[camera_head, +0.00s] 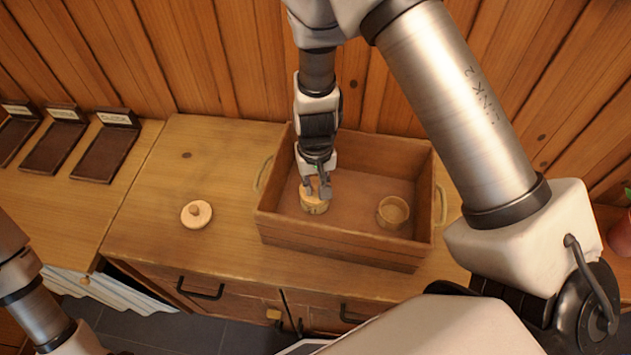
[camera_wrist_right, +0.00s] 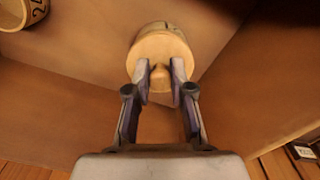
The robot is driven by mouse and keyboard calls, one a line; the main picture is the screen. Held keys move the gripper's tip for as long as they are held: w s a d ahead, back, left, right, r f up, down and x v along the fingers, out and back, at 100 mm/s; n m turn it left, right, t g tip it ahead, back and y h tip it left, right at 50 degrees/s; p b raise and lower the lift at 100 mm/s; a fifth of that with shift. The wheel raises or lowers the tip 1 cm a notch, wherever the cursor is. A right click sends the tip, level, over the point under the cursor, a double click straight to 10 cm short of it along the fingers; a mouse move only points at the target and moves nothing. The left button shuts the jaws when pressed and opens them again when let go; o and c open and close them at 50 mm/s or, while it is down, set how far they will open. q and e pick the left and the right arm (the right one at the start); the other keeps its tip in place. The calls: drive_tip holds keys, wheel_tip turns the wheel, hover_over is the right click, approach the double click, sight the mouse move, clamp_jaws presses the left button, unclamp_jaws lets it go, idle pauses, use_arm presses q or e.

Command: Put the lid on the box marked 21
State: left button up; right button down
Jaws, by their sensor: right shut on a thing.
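My right gripper (camera_head: 318,188) reaches down into the wooden crate. In the right wrist view its fingers (camera_wrist_right: 161,82) are shut on the knob of a pale round lid (camera_wrist_right: 163,50). A small round wooden box (camera_head: 314,206) is directly under this lid; whether the lid is fully seated I cannot tell. Its marking is not readable. A second round box (camera_head: 392,212) stands open, without a lid, at the crate's right. It also shows in the wrist view (camera_wrist_right: 18,12), with a partly cut-off dark number starting with 2. Another knobbed lid (camera_head: 197,214) lies on the counter left of the crate.
The wooden crate (camera_head: 335,248) has high walls around both boxes and handles at its ends. Several dark labelled trays (camera_head: 105,150) lie at the far left. The counter (camera_head: 190,160) between them and the crate is mostly clear. A plank wall stands behind.

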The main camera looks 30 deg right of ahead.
sight(315, 184)
drive_tip(key=shift+f, duration=0.25)
idle(0.4)
drive_tip(key=c, duration=0.5)
unclamp_jaws()
drive_tip(key=shift+c, duration=0.2)
drive_tip(key=shift+r, duration=0.15)
drive_tip(key=shift+r+p, duration=0.5)
drive_tip(key=shift+r, duration=0.15)
wheel_tip(315, 184, up, 7)
drive_tip(key=p, duration=0.6)
idle(0.4)
